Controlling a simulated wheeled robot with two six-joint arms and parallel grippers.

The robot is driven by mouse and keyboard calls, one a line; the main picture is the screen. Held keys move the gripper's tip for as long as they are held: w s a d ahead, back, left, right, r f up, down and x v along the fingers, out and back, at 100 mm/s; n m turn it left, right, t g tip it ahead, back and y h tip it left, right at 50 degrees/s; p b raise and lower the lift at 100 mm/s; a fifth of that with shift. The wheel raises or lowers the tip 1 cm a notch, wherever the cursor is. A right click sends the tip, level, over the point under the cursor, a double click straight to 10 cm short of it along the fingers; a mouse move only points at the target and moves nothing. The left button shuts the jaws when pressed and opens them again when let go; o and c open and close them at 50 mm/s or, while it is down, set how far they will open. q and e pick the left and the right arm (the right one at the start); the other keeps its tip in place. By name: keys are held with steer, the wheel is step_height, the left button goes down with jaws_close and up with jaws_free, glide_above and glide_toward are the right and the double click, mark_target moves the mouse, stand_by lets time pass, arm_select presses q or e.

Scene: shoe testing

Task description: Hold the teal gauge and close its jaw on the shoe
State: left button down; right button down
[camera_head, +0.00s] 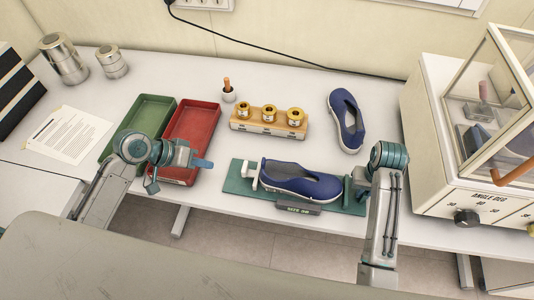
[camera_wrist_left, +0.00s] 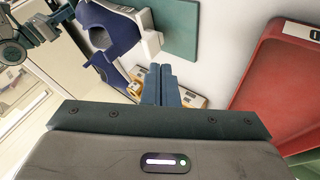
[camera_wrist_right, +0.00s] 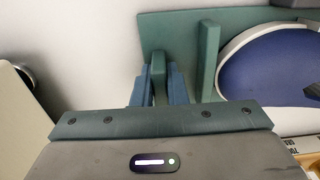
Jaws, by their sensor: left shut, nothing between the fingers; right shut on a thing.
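The teal gauge (camera_head: 234,184) lies flat near the table's front edge. The blue shoe (camera_head: 300,182) with a white sole lies on it, between the white jaw (camera_head: 250,173) at the left and a teal upright at the right. The jaw stands close to the shoe; I cannot tell if they touch. In the right wrist view my right gripper (camera_wrist_right: 162,86) is shut on a teal tab of the gauge, outside the upright (camera_wrist_right: 208,60). My left gripper (camera_head: 207,163) is shut and empty, left of the jaw. In the left wrist view its fingertips (camera_wrist_left: 160,78) are apart from the jaw (camera_wrist_left: 151,42).
Green (camera_head: 140,110) and red (camera_head: 194,112) trays lie by my left arm. Another blue shoe (camera_head: 346,120) lies behind right. A glazed machine (camera_head: 450,150) stands at the right.

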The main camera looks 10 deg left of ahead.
arm_select(q)
steer(key=s+d+f+n+h, duration=0.1)
steer(key=s+d+f+h, duration=0.15)
steer(key=h, duration=0.25)
steer(key=n+t, duration=0.9)
glide_toward(244, 164)
steer(key=x, duration=0.4)
steer(key=f+x, duration=0.1)
steer(key=shift+w, duration=0.55)
steer(key=shift+d, duration=0.1)
steer(key=shift+d, duration=0.65)
arm_select(e)
steer(key=shift+a, duration=0.1)
